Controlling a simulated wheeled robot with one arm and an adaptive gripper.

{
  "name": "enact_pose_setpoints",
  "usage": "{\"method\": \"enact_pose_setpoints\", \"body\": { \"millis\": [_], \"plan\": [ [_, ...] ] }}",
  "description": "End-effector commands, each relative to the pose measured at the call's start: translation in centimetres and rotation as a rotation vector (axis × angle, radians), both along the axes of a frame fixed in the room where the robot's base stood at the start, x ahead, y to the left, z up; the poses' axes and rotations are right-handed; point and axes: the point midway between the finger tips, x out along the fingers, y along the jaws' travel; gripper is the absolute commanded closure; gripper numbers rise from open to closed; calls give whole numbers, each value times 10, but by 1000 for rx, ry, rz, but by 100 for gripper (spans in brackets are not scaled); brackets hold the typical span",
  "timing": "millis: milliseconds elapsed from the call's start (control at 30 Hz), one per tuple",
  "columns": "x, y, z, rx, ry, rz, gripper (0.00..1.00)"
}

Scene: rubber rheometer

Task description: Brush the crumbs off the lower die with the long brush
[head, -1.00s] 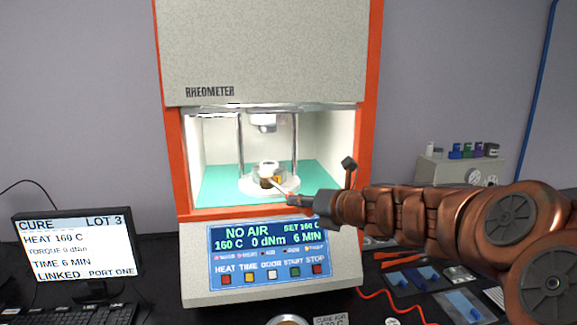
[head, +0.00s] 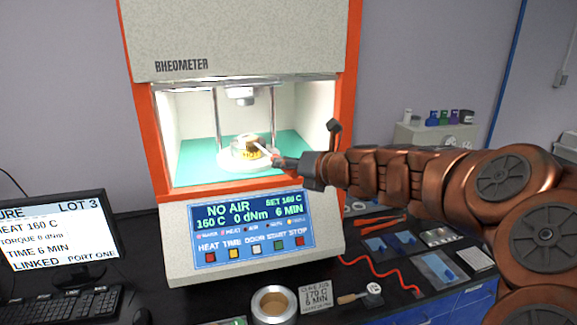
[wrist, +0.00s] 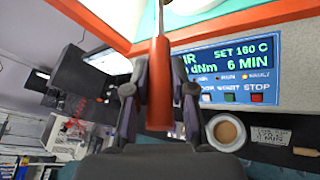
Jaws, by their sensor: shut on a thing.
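The long brush has an orange-red handle, which fills the middle of the wrist view (wrist: 158,85). My gripper (wrist: 160,98) is shut on that handle, one dark finger on each side. In the head view my gripper (head: 284,163) is at the right front of the open chamber, and the brush's thin shaft (head: 265,149) reaches left into it. Crumbs are too small to make out.
The orange-framed rheometer (head: 145,130) surrounds the chamber, with two posts and the upper die (head: 241,97) above. Its display (head: 250,220) and buttons are below.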

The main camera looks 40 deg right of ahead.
Motion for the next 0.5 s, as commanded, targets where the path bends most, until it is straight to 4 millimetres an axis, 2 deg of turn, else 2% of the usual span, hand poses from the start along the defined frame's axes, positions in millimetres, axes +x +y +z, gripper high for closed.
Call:
{"method": "enact_pose_setpoints", "body": {
  "millis": [500],
  "plan": [
    [39,-16,-1,3,1,2,100]
  ]
}}
